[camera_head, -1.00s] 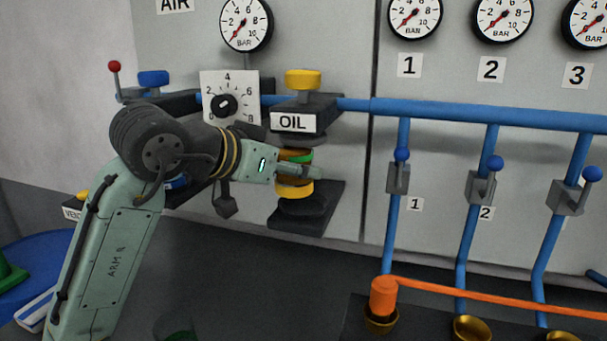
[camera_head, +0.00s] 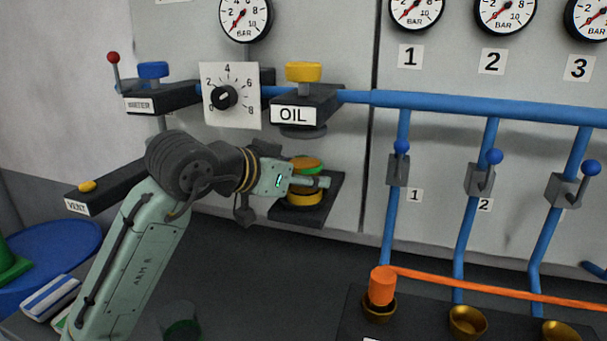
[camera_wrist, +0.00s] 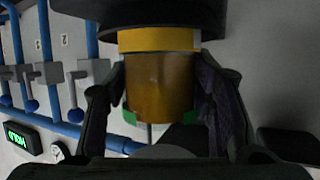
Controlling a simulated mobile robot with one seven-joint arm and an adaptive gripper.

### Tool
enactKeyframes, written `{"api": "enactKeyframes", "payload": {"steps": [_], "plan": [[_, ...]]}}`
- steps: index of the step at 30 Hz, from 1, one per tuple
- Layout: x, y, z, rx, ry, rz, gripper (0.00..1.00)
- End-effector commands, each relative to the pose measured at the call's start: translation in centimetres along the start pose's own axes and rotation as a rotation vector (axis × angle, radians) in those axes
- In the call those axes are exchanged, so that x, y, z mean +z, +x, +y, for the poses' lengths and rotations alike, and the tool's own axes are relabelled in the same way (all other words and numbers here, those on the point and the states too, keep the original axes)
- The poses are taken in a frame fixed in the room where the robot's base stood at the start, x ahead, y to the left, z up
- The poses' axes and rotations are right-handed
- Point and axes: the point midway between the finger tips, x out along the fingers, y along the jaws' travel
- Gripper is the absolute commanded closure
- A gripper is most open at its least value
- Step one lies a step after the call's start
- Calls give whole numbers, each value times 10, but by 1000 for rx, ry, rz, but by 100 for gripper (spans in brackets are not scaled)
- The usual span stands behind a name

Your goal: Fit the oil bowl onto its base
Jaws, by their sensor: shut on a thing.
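The oil bowl (camera_head: 305,197) is an amber cylinder with yellow and green bands. It stands roughly upright over the dark lower shelf (camera_head: 328,197), below the block marked OIL (camera_head: 318,103). My gripper (camera_head: 312,181) is shut on the bowl from the left. In the wrist view the fingers flank the amber body of the bowl (camera_wrist: 160,85). There its yellow band meets or nearly meets a dark round part (camera_wrist: 165,14); I cannot tell whether it is seated. The round underside (camera_head: 302,131) of the OIL block is clear above the bowl, with a gap between.
A dial plate (camera_head: 245,106) and the VENT shelf (camera_head: 130,185) are to the left. Blue pipes with valve levers (camera_head: 398,172) are to the right. An orange cylinder (camera_head: 382,287) and brass cups (camera_head: 468,322) are at lower right.

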Motion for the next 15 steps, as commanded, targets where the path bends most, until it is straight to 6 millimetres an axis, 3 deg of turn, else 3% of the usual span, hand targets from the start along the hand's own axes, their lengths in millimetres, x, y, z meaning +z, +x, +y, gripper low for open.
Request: {"api": "enactKeyframes", "payload": {"steps": [1, 2, 10, 15], "plan": [[2, 1, 0, 0, 0, 2, 98], [2, 1, 0, 0, 0, 0, 49], [1, 0, 0, 0, 0, 0, 31], [1, 0, 0, 0, 1, 0, 30]]}}
